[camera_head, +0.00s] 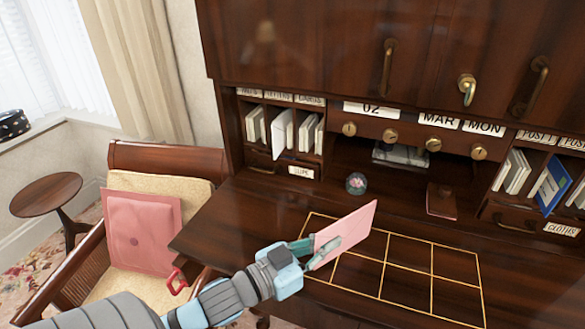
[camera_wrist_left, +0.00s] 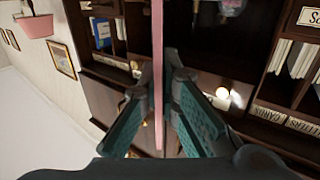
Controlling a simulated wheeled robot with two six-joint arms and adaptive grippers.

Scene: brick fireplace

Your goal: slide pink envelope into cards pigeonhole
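My left gripper (camera_head: 312,254) is shut on the pink envelope (camera_head: 345,233), which is tilted above the desk. In the left wrist view the envelope (camera_wrist_left: 158,60) shows edge-on between the two green fingers (camera_wrist_left: 160,90). The cards pigeonhole (camera_head: 311,134) is the right one of three at the back left, under a label reading CARDS (camera_head: 310,100). White cards stand inside it. The envelope is apart from it, in front and to the right. The CARDS label also shows upside down in the left wrist view (camera_wrist_left: 268,113). My right gripper is not in view.
A white envelope (camera_head: 283,132) sticks out of the middle pigeonhole. A glass ball (camera_head: 356,183) stands on the desk (camera_head: 250,215) between envelope and pigeonholes. Brass knobs (camera_head: 349,129) line the drawer above. A chair with a pink cushion (camera_head: 140,232) stands left. The gold-lined grid area (camera_head: 400,285) is bare.

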